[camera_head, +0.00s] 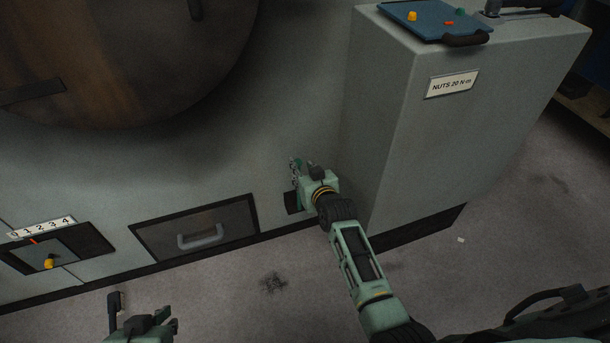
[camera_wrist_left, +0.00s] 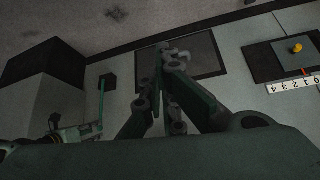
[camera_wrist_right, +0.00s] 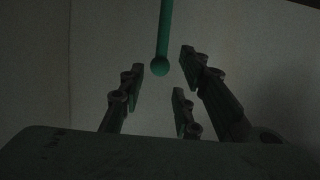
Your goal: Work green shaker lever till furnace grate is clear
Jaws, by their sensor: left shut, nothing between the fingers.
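The green lever (camera_wrist_left: 101,103) rises from a dark slot (camera_head: 292,203) low in the grey furnace front. In the right wrist view, its round-ended green rod (camera_wrist_right: 162,45) points between the spread fingers of my right gripper (camera_wrist_right: 158,88). That gripper is open around or just short of the knob; contact cannot be told. In the head view, my right gripper (camera_head: 296,170) hides most of the lever. My left gripper (camera_head: 143,315) is shut and empty, low at the left, apart from the furnace. It also shows in the left wrist view (camera_wrist_left: 163,62). The grate itself is not identifiable.
A dark window panel with a grey handle (camera_head: 200,238) is left of the slot. Farther left, a panel with a yellow knob (camera_head: 48,262) has a 0–4 scale (camera_head: 42,228), its orange pointer near 1. A grey cabinet (camera_head: 480,110) stands close right of the lever.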

